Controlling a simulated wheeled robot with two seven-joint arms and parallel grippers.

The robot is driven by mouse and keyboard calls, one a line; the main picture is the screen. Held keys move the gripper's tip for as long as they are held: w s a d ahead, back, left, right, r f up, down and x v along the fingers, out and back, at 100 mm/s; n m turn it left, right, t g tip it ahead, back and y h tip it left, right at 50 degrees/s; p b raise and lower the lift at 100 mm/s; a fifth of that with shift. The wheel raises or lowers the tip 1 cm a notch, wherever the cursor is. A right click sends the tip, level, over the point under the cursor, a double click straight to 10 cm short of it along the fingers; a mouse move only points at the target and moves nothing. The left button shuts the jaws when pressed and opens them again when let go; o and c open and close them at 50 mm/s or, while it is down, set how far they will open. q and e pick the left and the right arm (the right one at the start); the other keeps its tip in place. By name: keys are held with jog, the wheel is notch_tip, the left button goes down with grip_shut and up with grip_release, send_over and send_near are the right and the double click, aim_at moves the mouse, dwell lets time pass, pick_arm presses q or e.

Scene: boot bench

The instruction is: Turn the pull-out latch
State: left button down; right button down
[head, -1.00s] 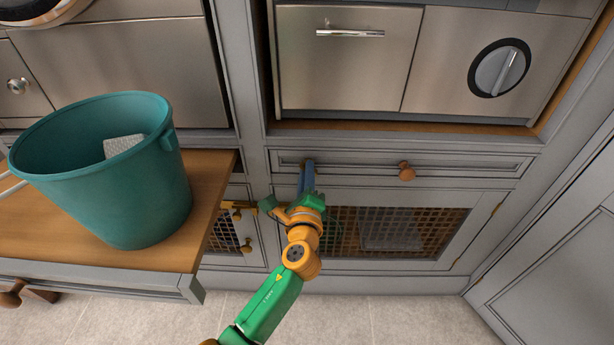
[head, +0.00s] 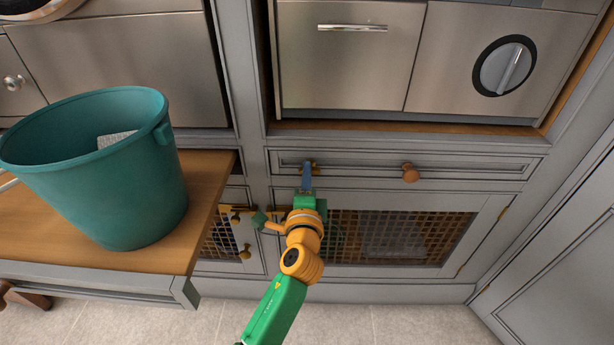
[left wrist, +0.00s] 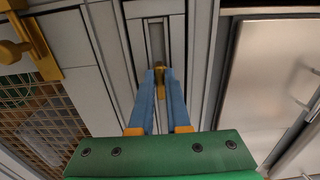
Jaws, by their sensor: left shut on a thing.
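The pull-out latch, a small brass piece (left wrist: 161,88), sits at the left end of a narrow grey drawer front (head: 365,166). It shows in the head view just beside my fingertips (head: 314,167). My left gripper (head: 307,174) has reached it from below with its blue fingers. In the left wrist view my left gripper (left wrist: 160,76) is shut on the latch, one fingertip on each side. The fingertips partly hide the latch, so its exact angle is hard to tell. My right gripper is not in view.
A round wooden knob (head: 410,173) is on the same drawer front. Below is a lattice-panelled door (head: 485,225). A teal bucket (head: 130,205) stands on a pulled-out wooden shelf (head: 205,190) left of my arm. Steel appliance fronts (head: 350,70) are above.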

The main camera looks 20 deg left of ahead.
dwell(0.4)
pick_arm(q)
jog(key=c, duration=0.9)
grip_release()
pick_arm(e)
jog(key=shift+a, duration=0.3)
pick_arm(q)
jog(key=v, duration=0.7)
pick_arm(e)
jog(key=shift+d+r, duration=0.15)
